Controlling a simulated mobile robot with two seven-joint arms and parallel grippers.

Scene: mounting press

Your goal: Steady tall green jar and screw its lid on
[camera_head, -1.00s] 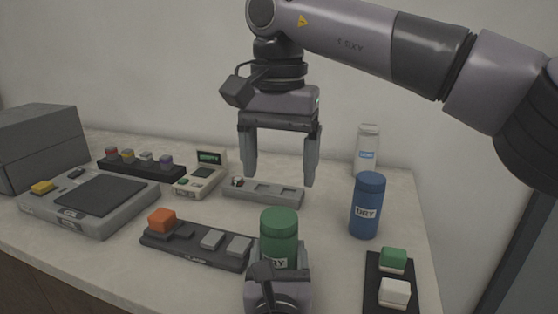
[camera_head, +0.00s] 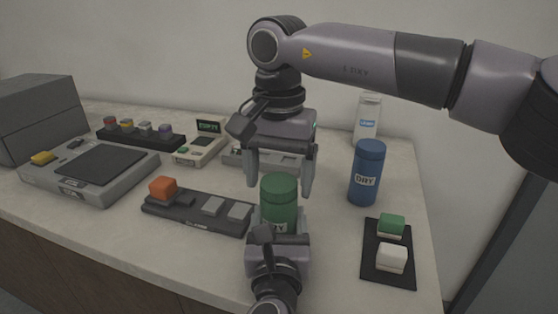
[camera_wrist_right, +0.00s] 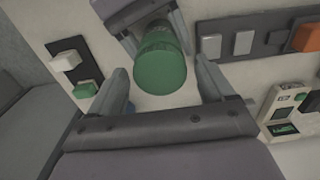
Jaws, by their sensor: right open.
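The tall green jar (camera_head: 279,211) stands upright at the front of the table with a green lid (camera_head: 280,184) on its top; how tightly the lid sits cannot be told. My left gripper (camera_head: 279,228) is low at the jar's near side, with its fingers against both sides of the body, partly hiding the label. My right gripper (camera_head: 280,186) is open and empty, pointing down, just behind and above the jar. In the right wrist view the lid (camera_wrist_right: 160,62) appears between and slightly beyond the open fingertips.
A blue jar (camera_head: 367,172) and a white bottle (camera_head: 367,120) stand to the right. A dark mat (camera_head: 388,272) holds a green and a white block. A dark strip with an orange block (camera_head: 163,188) lies left of the jar. A grey press (camera_head: 90,170) stands far left.

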